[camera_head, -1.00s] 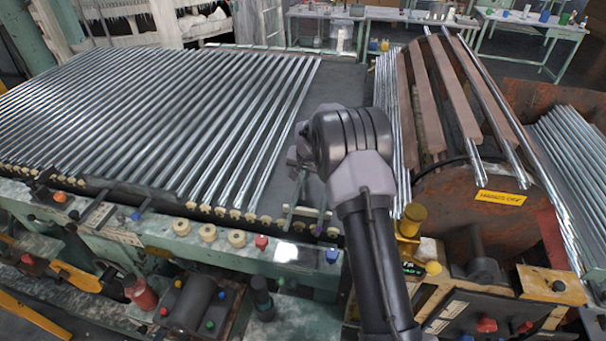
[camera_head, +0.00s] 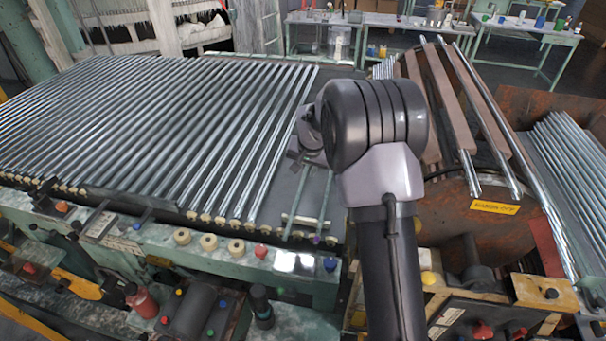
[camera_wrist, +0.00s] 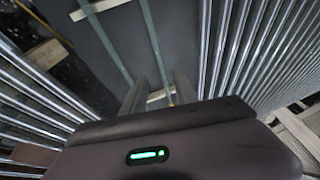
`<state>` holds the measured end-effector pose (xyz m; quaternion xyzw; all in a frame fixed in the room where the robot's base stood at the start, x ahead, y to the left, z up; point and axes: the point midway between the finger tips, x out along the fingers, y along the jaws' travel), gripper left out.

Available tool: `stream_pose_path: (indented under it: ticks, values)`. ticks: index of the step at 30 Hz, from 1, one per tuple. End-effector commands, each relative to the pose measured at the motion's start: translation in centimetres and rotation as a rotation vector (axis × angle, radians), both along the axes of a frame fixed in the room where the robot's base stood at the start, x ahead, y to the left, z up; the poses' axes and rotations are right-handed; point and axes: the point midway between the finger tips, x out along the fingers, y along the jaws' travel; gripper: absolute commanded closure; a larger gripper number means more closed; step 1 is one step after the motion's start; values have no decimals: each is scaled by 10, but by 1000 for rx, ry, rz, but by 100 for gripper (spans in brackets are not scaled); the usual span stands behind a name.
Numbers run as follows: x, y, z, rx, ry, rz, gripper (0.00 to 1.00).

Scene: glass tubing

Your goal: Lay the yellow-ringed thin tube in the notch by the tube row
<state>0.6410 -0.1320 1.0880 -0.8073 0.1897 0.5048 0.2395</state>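Two thin greenish tubes lie apart on the dark bed right of the tube row, a left one (camera_head: 297,204) and a right one (camera_head: 325,197). In the wrist view, one thin tube (camera_wrist: 151,42) runs between my fingers, with a small yellowish mark near its lower visible end that may be the ring. The other thin tube (camera_wrist: 108,43) lies to its left. My gripper (camera_wrist: 160,80) is open, fingers apart on either side of the first tube. In the head view it is mostly hidden behind my arm. I cannot make out the notch.
The thick tube row (camera_head: 180,130) fills the bed's left side. A rusty drum with brown slats (camera_head: 447,105) and leaning tubes stands close on the right. A pale cross strip (camera_head: 305,221) lies near the front ends of the thin tubes. Bare bed (camera_head: 335,78) shows at the back.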

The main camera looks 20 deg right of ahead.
Motion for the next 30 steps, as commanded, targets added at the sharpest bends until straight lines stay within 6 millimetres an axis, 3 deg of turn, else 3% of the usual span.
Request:
stream_pose_path:
  ticks: [4,7,8,9,11,12,14,15,18,21,24,30]
  values:
    - [-9,5,21,0,-5,5,65]
    - [-38,29,72,8,-21,32,65]
    - [-54,40,93,12,-27,45,65]
    - [-81,57,120,19,-35,64,65]
    - [-128,82,155,33,-46,97,65]
    - [-163,98,174,43,-54,120,65]
    - [-217,120,192,59,-67,154,65]
    - [-251,132,198,69,-73,178,65]
    - [-323,155,197,91,-87,229,65]
    - [-365,166,186,107,-95,264,65]
    - [-383,171,180,114,-98,277,65]
    - [-385,171,178,115,-97,279,65]
